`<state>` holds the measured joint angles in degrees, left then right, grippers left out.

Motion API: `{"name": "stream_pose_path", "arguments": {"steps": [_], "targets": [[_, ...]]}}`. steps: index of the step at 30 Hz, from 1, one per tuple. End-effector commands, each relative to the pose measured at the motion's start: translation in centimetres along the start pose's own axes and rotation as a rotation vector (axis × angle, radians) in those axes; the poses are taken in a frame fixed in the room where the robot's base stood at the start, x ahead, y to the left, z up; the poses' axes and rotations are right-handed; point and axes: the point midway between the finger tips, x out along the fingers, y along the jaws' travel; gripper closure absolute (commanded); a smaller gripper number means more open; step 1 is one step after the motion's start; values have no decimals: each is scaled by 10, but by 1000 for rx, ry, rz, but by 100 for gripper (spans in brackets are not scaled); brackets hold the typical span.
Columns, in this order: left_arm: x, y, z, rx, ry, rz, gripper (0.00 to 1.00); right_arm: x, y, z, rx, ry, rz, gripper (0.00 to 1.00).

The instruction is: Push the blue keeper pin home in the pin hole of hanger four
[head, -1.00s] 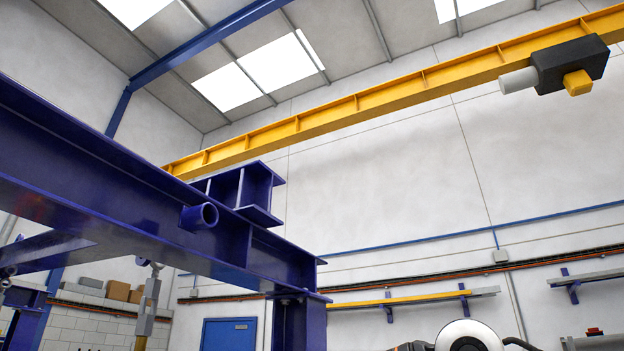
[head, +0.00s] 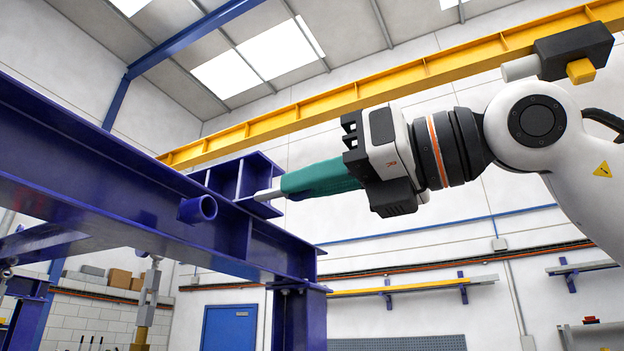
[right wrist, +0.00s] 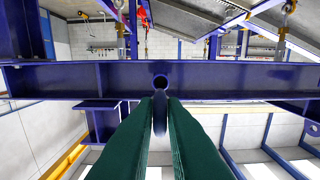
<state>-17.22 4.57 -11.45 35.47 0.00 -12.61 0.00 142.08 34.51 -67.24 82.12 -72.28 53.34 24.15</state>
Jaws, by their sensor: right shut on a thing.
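My right gripper (head: 286,186) reaches in from the right in the head view, its long teal fingers pointing left toward the blue beam. It is shut on the keeper pin (right wrist: 160,114), which shows as a dark blue rounded bar between the fingers in the right wrist view. In the head view a pale tip projects past the fingers. A round pin hole (right wrist: 160,81) in a tube end is just above the pin's tip in the right wrist view. The tube (head: 198,210) sticks out from the beam, left of the tip and seemingly apart. No hanger number is readable. My left gripper is out of view.
The blue beam (head: 100,180) crosses the left side, with a ribbed bracket (head: 240,178) on top close behind the fingertips. A post (head: 300,320) stands below its end. A grey link hanger (head: 149,295) hangs below the beam. A yellow crane girder (head: 400,85) runs overhead.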

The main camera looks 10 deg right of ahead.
Motion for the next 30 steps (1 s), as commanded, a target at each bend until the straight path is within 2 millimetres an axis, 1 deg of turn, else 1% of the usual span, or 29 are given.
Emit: {"name": "stream_pose_path", "arguments": {"steps": [3, 5, 15, 21, 30], "targets": [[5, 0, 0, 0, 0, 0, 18, -1, 0, 0, 2, 5, -1, 100], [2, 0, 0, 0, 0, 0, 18, 3, 0, -1, 2, 3, -1, 100], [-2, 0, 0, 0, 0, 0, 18, 35, 0, -2, 0, 3, -1, 100], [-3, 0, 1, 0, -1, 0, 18, 50, 0, -2, 0, 3, 0, 100], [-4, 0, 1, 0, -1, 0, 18, 57, 0, -1, 0, 4, 0, 100]]}}
